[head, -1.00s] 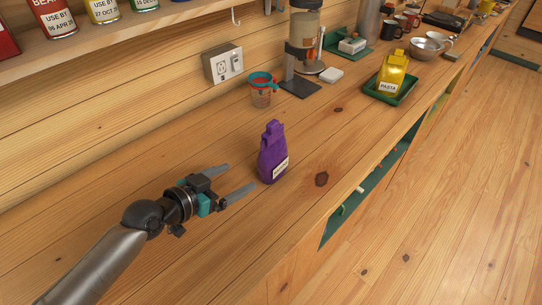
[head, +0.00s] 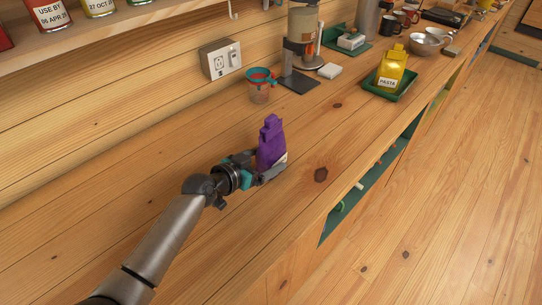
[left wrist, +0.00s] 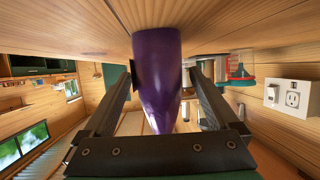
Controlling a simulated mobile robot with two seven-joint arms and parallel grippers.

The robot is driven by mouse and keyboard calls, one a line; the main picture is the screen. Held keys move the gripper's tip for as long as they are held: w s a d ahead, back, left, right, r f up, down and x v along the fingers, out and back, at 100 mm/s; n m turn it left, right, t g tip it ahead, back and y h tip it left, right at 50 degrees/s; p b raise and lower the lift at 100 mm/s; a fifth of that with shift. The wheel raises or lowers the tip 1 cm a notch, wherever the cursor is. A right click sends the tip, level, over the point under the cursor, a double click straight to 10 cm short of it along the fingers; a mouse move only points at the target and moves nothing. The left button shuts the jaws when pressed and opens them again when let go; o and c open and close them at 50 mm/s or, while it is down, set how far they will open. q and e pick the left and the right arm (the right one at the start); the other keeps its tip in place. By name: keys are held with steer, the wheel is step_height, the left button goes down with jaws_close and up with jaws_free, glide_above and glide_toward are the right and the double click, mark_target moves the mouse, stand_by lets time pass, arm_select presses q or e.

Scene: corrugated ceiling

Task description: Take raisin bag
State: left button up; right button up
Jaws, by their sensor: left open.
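The purple raisin bag (head: 271,143) stands upright on the wooden counter in the head view. Its white label is mostly covered by a finger of my left gripper (head: 262,170). The gripper is open, with its fingers on either side of the bag's lower part. In the left wrist view the bag (left wrist: 157,75) fills the space between the two dark fingers. I cannot tell whether either finger touches it. My right gripper is not in view.
A yellow pasta bag (head: 391,68) sits in a green tray (head: 407,88) farther right. The counter (head: 330,130) around the raisin bag is clear.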

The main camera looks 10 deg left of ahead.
arm_select(q)
steer(key=shift+w+d+f, duration=0.2)
steer(key=shift+w, duration=0.25)
steer(key=shift+c, duration=0.3)
jaws_close()
